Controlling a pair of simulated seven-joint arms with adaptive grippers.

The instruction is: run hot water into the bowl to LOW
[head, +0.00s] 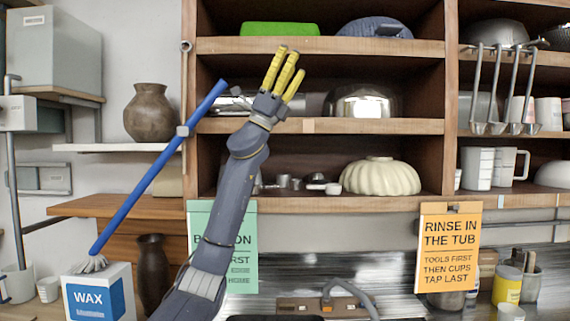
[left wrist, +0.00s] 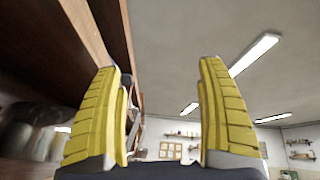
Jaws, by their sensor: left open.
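My left gripper (head: 288,64) is raised in front of the middle shelf unit, yellow fingers pointing up and empty. The left wrist view shows its fingers spread apart (left wrist: 160,70) with nothing between them. A cream ribbed bowl (head: 381,178) sits upside down on the lower shelf, to the right of my left forearm. A shiny metal bowl (head: 361,103) is on the shelf above it. I cannot tell which bowl the task means. A grey curved pipe (head: 347,290), perhaps the tap, shows at the bottom by the metal surface. No water or LOW mark is visible. My right gripper is out of view.
A blue pole (head: 155,172) leans at left above a WAX box (head: 98,291). Ladles (head: 496,90) hang at right. An orange sign (head: 450,247) reads "RINSE IN THE TUB". A green sign (head: 244,265) is partly hidden by my left arm. Shelf edges are close to the gripper.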

